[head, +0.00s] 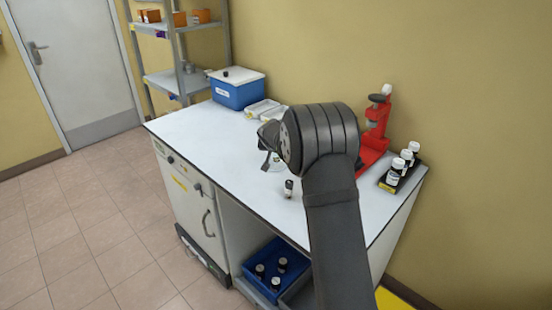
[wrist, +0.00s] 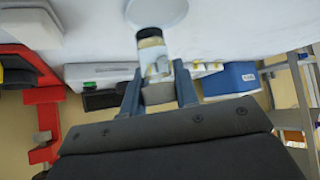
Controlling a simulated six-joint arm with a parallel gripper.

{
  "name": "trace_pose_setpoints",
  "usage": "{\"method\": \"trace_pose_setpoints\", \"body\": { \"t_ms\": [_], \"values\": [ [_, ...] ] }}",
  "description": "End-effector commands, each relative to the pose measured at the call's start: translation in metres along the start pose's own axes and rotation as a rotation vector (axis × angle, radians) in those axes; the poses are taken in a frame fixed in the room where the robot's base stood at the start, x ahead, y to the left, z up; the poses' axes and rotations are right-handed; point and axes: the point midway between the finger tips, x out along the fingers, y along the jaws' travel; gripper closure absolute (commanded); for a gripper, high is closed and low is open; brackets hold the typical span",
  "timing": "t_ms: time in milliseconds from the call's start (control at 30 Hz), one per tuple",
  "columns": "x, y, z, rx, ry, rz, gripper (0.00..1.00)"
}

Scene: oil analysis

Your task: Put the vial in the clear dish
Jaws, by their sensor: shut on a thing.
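In the wrist view, my gripper (wrist: 159,82) is shut on a vial (wrist: 151,44) with a pale label and a dark band at its far end. That end points toward a round, pale clear dish (wrist: 157,10) on the bench, cut off by the top edge. I cannot tell whether the vial touches the dish. In the head view, my gripper (head: 268,148) is low over the bench, mostly hidden behind my wrist.
A red stand (head: 376,135) and a black rack (head: 392,182) of white-capped bottles are right. A blue box (head: 238,92) and white trays (head: 262,108) are behind. The bench's left part is clear.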

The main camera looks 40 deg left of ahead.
Motion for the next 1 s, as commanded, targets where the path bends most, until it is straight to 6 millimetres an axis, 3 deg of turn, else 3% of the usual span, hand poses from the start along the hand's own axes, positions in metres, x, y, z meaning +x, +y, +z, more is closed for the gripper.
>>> {"method": "trace_pose_setpoints", "body": {
  "t_ms": [400,767,800,900,1000],
  "values": [
    [0.03,-0.004,0.029,-0.001,-0.001,0.001,0.95],
    [0.033,-0.004,0.032,0.001,0.0,0.0,0.95],
    [0.033,-0.004,0.031,0.001,0.0,0.0,0.66],
    [0.032,-0.004,0.031,0.001,0.0,0.0,0.5],
    [0.032,-0.004,0.031,0.001,0.0,0.0,0.5]
  ]
}}
